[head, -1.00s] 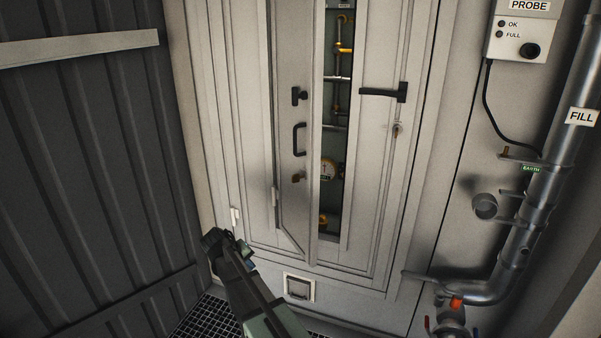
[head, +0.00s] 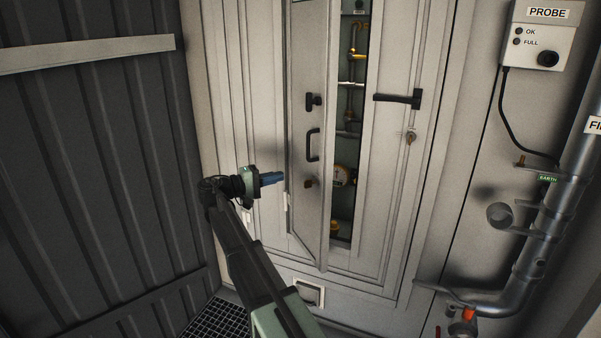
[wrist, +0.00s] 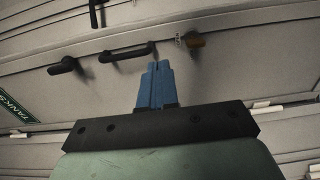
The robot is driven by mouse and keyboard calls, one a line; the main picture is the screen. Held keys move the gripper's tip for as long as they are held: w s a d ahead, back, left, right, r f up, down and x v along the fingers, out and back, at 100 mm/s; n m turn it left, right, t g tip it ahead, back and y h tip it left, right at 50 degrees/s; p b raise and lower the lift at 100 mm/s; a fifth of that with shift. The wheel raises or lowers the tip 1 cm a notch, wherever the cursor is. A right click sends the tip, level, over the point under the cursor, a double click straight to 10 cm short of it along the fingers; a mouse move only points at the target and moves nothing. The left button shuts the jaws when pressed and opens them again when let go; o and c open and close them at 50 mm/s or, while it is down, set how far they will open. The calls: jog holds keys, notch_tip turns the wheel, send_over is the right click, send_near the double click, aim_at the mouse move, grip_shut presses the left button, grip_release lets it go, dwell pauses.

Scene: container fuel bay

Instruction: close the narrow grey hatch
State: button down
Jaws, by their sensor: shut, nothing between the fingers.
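The narrow grey hatch (head: 311,215) stands ajar in the head view, hinged on its left side. A dark gap with pipes and a gauge shows along its right edge. It carries a black latch (head: 313,101), a black pull handle (head: 313,145) and a small brown knob (head: 308,183). My gripper (head: 281,177) is shut and empty, just left of the hatch at about knob height, pointing right. In the wrist view its blue fingers (wrist: 155,85) are together, and the handle (wrist: 127,53) and knob (wrist: 195,40) show beyond their tips. I cannot tell whether the fingers touch the hatch.
A wider grey door (head: 390,170) with a black lever (head: 398,98) is to the right of the gap. Further right are a probe box (head: 540,35) and a grey fill pipe (head: 535,255). A dark ribbed wall (head: 95,180) closes the left side.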

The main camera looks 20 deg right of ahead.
aim_at(322, 167)
jog(key=d, duration=0.9)
jog(key=w+d, duration=0.1)
jog(key=d, duration=0.3)
jog(key=shift+w+d, duration=0.1)
jog(key=shift+d, duration=0.25)
